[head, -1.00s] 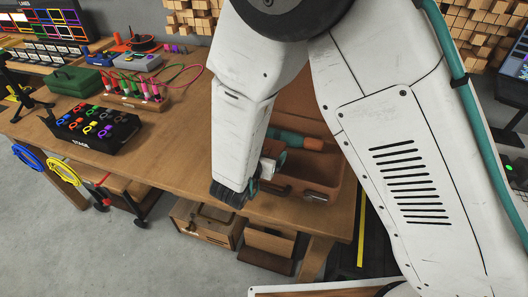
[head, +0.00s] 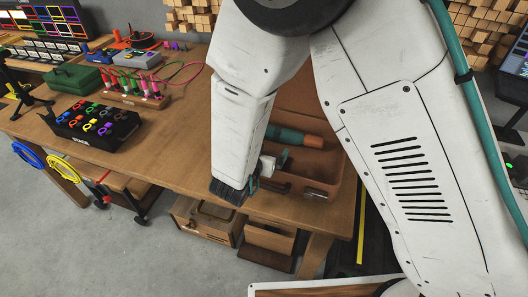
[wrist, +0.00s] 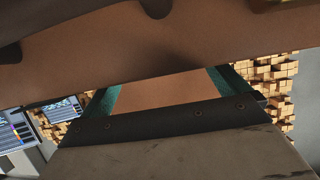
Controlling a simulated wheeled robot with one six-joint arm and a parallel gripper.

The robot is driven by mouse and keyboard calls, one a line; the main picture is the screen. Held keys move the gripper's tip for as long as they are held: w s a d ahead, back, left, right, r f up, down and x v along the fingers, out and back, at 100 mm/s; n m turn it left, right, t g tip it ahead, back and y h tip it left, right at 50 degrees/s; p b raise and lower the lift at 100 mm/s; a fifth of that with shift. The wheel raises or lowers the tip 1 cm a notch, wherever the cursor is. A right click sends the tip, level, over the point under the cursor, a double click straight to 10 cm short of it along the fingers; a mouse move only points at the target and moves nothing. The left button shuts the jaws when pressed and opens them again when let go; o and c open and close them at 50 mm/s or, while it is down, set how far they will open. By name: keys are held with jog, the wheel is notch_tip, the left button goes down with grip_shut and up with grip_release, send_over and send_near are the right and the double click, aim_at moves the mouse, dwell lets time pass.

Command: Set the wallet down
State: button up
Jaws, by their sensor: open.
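My gripper (head: 254,184) is at the left side of a brown open case on the table, largely hidden behind my white forearm in the head view. In the wrist view its teal fingers (wrist: 168,92) stand apart, with a plain brown surface showing between them. A wide brown band (wrist: 170,62) crosses the wrist view in front of the fingers. I cannot tell whether this brown belongs to the case or to the wallet. I cannot pick out the wallet for certain in either view.
The brown case (head: 325,185) holds a teal and orange tool (head: 295,138). A black organiser (head: 95,130), a wooden rack of screwdrivers (head: 130,90) and a green box (head: 75,76) stand left on the wooden table (head: 175,150). The table's middle is clear. Boxes sit underneath.

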jog(key=v, duration=1.2)
jog(key=w+d+r+n+g+y, duration=0.2)
jog(key=w+r+n+g+y, duration=0.3)
jog(key=r+y, duration=0.65)
jog(key=s+d+r+g+h, duration=0.3)
jog(key=s+d+r, duration=0.1)
jog(key=s+d, duration=0.7)
jog(key=s+d+r+g+h, duration=0.3)
jog(key=s+d+r, duration=0.2)
jog(key=s+d, duration=0.6)
jog(key=d, duration=0.5)
